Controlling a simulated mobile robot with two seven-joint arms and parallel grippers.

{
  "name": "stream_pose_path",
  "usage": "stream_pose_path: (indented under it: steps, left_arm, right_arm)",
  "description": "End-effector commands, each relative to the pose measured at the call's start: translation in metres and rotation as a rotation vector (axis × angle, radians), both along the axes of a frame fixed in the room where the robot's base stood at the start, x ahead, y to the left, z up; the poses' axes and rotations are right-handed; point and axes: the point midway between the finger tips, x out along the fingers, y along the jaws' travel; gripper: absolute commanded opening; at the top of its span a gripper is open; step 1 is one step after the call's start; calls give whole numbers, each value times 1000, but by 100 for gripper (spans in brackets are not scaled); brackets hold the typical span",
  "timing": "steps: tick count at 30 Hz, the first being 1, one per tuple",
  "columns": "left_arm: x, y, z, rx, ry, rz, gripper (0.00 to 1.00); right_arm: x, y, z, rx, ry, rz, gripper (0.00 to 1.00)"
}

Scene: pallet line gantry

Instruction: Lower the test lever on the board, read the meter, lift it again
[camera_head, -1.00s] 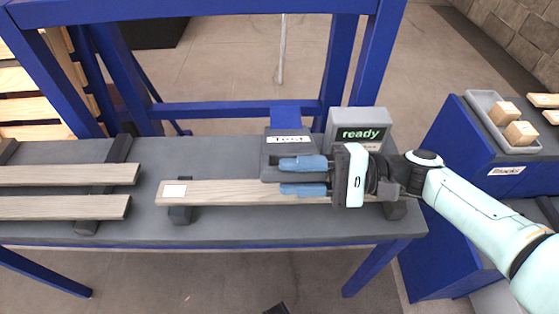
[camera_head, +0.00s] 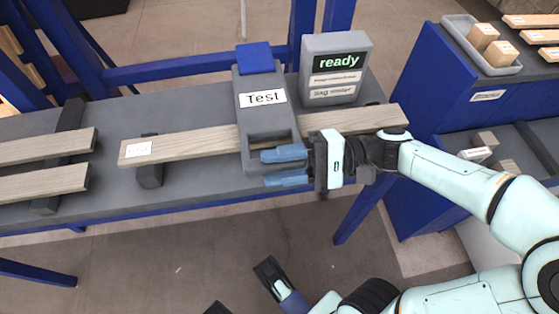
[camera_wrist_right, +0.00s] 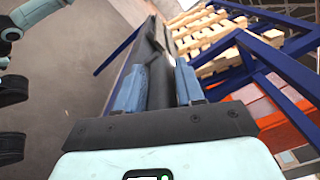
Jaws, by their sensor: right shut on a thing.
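The grey test lever (camera_head: 262,115), labelled "Test", reaches from its blue rear part (camera_head: 254,58) across the wooden board (camera_head: 190,143). I cannot tell whether it touches the board. My right gripper (camera_head: 284,166) is shut on the lever's front end. In the right wrist view a dark bar (camera_wrist_right: 160,85) lies between its blue fingers. The grey meter (camera_head: 335,72) behind the board shows "ready" in green. My left gripper (camera_head: 243,290) is at the bottom edge, below the bench, with its fingertips apart and empty; part of it is cut off.
The board rests on dark supports (camera_head: 149,174) on the grey bench (camera_head: 110,195). Two more boards (camera_head: 45,146) lie at the left. A grey tray (camera_head: 452,32) with wooden blocks stands on the blue cabinet at the right. Blue gantry posts rise behind the bench.

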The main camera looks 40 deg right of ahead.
Motion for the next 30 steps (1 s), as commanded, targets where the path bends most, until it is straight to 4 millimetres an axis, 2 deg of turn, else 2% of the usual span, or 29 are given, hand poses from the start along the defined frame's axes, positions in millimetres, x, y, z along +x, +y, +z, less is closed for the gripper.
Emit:
stream_pose_path:
  steps: [1, 9, 10, 11, 12, 30]
  left_arm:
    - [0, 0, 0, 0, 2, 1, 43]
    - [0, 0, 0, 0, 1, 0, 43]
    - [0, 0, 0, 0, 1, 0, 43]
    - [0, 0, 0, 0, 1, 0, 43]
    - [0, 0, 0, 0, 1, 0, 43]
    - [0, 0, 0, 0, 0, -1, 43]
  right_arm:
    - [1, -1, -8, -1, 23, -7, 0]
    - [0, 0, -10, -5, 29, -6, 0]
    - [1, 0, -10, -5, 29, -6, 41]
    - [1, 0, -10, -6, 29, -6, 51]
    - [1, 0, -10, -6, 28, -6, 53]
    - [0, 0, -5, -5, 14, -2, 53]
